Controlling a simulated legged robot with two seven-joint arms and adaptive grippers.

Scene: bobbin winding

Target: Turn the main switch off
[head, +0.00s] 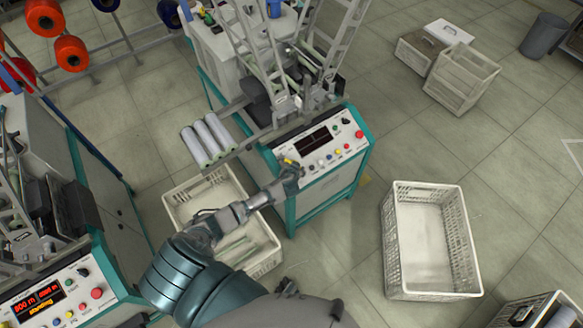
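The middle winding machine has a white control panel (328,152) with a dark display (312,139). A small dark knob (345,121) sits at the panel's upper right, above a red button (359,134); it may be the main switch, but its setting is too small to read. My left gripper (292,168) is at the panel's left end, left of the display and apart from the knob. A small yellow part shows at its tip; I cannot tell whether it is held, or whether the fingers are open.
Another machine at lower left has a lit red display (39,301). A white crate (432,240) stands on the floor at right; another crate (262,262) lies under my forearm. Grey rolls (207,140) stick out left of the middle machine.

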